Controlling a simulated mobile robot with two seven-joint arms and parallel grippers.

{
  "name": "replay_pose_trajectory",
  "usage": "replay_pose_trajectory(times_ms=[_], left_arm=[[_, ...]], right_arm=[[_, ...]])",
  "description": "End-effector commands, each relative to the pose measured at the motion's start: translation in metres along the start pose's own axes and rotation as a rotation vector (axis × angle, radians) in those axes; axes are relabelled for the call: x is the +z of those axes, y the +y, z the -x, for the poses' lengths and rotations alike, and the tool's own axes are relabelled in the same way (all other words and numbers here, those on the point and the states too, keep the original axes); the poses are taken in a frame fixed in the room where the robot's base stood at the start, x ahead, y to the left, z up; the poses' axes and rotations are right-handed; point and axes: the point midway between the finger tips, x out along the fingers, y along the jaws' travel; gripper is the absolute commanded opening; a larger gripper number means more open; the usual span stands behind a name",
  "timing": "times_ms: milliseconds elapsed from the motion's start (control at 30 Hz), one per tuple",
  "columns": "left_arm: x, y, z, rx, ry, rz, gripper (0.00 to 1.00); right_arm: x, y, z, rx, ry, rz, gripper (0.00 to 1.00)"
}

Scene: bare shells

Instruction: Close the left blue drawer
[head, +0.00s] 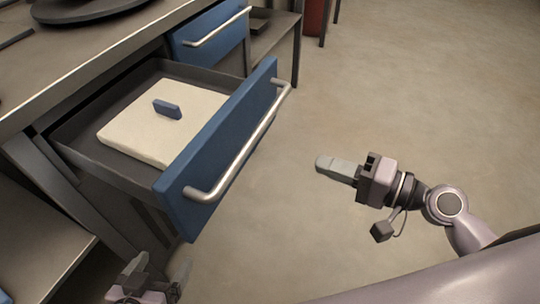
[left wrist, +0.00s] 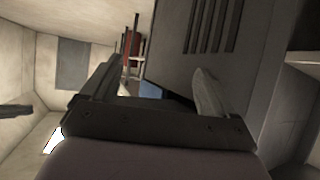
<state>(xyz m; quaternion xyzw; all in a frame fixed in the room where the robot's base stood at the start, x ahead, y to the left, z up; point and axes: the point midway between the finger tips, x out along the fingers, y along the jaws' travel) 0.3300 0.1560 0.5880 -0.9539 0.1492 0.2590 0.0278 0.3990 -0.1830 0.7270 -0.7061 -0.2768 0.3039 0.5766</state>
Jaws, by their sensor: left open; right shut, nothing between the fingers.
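The left blue drawer (head: 222,150) is pulled well out of the bench in the head view. Its blue front carries a long silver bar handle (head: 247,147). Inside the drawer lies a cream slab (head: 140,138) with a small blue block (head: 167,109) on it. My left gripper (head: 155,272) is at the bottom left, below the drawer's near end, apart from the handle and partly cut off. It is open and empty; its fingers also show in the left wrist view (left wrist: 153,90). My right gripper (head: 337,166) is shut and empty, over the floor right of the drawer.
A second blue drawer (head: 210,35) with a silver handle lies farther along and looks shut. The bench top (head: 75,55) holds a dark round object (head: 90,10). A lower shelf (head: 40,255) is at left. The floor (head: 420,90) right of the drawer is clear.

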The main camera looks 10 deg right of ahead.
Motion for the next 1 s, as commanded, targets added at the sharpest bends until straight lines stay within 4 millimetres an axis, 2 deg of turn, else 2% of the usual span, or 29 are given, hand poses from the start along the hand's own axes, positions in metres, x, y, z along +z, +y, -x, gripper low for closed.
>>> replay_pose_trajectory(times_ms=[33,100,300,467,667,1000], left_arm=[[0.011,0.001,-0.008,0.004,0.007,-0.002,0.88],[0.014,0.003,-0.011,0.009,0.011,-0.004,0.88],[0.014,0.005,-0.012,0.014,0.016,-0.005,0.88],[0.013,0.004,-0.011,0.012,0.011,-0.003,0.88],[0.015,0.001,-0.009,0.004,-0.003,0.004,0.88],[0.02,-0.005,-0.006,-0.009,-0.024,0.016,0.88]], right_arm=[[0.001,0.004,-0.001,-0.034,-0.024,-0.034,0.0],[0.003,-0.003,-0.001,-0.071,-0.053,-0.081,0.0],[0.004,-0.016,-0.001,-0.117,-0.093,-0.144,0.0],[0.004,-0.02,-0.011,-0.121,-0.094,-0.149,0.0],[0.006,-0.025,-0.041,-0.122,-0.092,-0.148,0.0],[0.012,-0.033,-0.102,-0.121,-0.093,-0.146,0.0]])
